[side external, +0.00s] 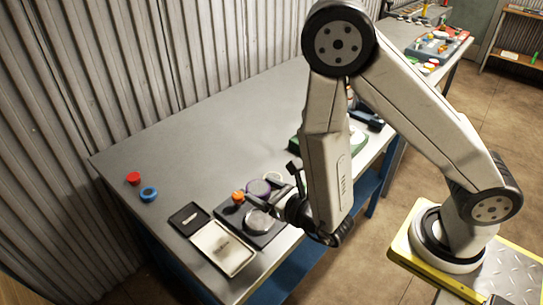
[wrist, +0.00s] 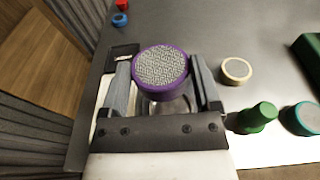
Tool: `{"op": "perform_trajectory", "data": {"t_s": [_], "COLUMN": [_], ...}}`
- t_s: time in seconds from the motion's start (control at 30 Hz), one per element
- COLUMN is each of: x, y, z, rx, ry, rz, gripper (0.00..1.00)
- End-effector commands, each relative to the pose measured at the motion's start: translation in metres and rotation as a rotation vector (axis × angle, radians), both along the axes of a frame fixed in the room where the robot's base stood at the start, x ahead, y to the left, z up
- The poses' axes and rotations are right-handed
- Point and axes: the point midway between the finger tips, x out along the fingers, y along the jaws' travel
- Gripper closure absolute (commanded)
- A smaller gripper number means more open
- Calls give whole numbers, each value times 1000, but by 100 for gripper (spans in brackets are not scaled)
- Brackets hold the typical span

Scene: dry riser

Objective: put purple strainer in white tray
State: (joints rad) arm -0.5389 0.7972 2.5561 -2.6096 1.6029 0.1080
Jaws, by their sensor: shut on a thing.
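The purple strainer (wrist: 160,68), a round grey mesh disc with a purple rim, sits between the two fingers of my gripper (wrist: 160,75) in the wrist view. My gripper is shut on it. The strainer also shows in the side view (side external: 258,187), partly hidden by my gripper (side external: 270,192). The white tray (side external: 222,250) lies at the table's near edge, to the left of my gripper in the side view, with a small dark mark on its floor. In the wrist view, my left finger covers much of the tray.
A small black tray (side external: 188,218) adjoins the white tray. A dark board with a clear round dish (side external: 258,222) and an orange piece (side external: 238,197) lies near my gripper. A red cap (side external: 133,178) and blue ring (side external: 149,194) stand far left. The table's middle is clear.

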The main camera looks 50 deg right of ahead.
Motion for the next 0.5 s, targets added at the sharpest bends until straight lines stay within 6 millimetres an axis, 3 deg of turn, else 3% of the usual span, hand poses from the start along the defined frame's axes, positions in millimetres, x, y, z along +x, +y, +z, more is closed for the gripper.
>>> {"op": "perform_trajectory", "data": {"t_s": [0.27, 0.5], "x": [2, 17], "y": [-1, -9], "z": [1, 13], "rx": [0, 1], "ry": [-1, -5], "rz": [-5, -47], "gripper": [90, 90]}}
